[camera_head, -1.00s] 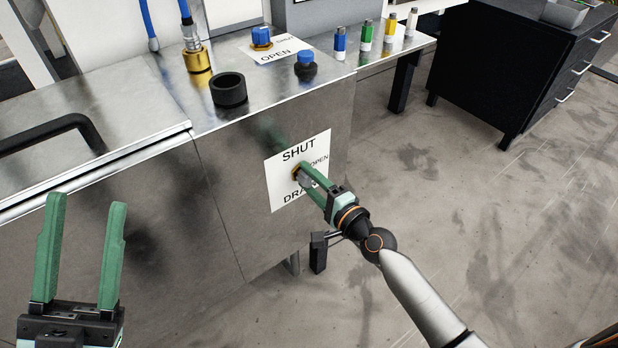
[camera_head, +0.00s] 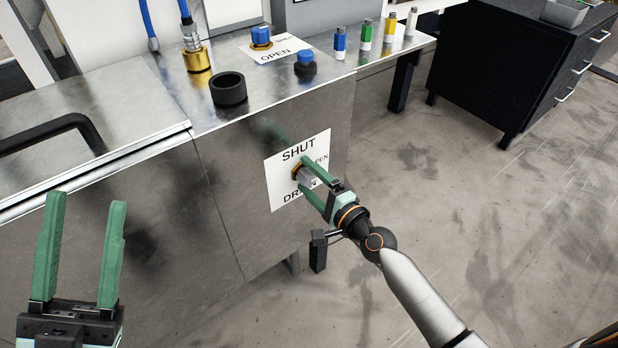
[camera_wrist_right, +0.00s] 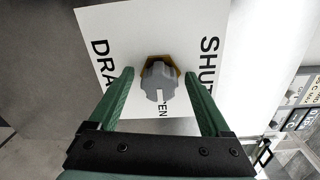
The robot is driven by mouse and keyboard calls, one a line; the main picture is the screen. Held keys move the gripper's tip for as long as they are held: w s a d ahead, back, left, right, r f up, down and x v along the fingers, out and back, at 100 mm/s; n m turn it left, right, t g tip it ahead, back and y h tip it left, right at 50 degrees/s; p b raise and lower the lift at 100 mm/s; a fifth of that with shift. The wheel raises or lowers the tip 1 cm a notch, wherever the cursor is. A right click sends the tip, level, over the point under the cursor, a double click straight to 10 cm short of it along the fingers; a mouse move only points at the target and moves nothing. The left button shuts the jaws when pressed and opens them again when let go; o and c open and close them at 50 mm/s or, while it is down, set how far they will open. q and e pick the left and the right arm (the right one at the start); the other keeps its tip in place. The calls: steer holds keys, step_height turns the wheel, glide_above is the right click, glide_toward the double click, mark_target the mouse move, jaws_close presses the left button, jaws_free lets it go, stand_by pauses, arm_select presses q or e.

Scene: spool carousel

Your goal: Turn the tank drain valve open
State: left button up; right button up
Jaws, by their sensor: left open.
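The drain valve is a grey knob (camera_head: 307,178) on a brass base, set on a white label (camera_head: 284,183) reading SHUT, OPEN and DRAIN on the tank's front face. In the right wrist view the knob (camera_wrist_right: 160,82) sits between the fingers, with a white mark on it pointing toward the partly hidden OPEN text. My right gripper (camera_head: 304,172) is open around the knob; in the right wrist view its fingertips (camera_wrist_right: 157,74) show gaps on both sides of it. My left gripper (camera_head: 85,205) is open and empty in front of the tank at lower left.
The steel tank top (camera_head: 200,112) carries a black ring (camera_head: 229,90), a brass hose fitting (camera_head: 198,60), a blue valve by an OPEN label (camera_head: 274,50) and a blue-capped knob (camera_head: 305,64). Several coloured bottles stand behind on the right. A black cabinet (camera_head: 490,70) stands far right; floor between is clear.

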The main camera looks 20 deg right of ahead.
steer(key=shift+s, duration=0.1)
steer(key=b+v, duration=0.1)
steer(key=v, duration=1.1)
steer(key=shift+s, duration=0.15)
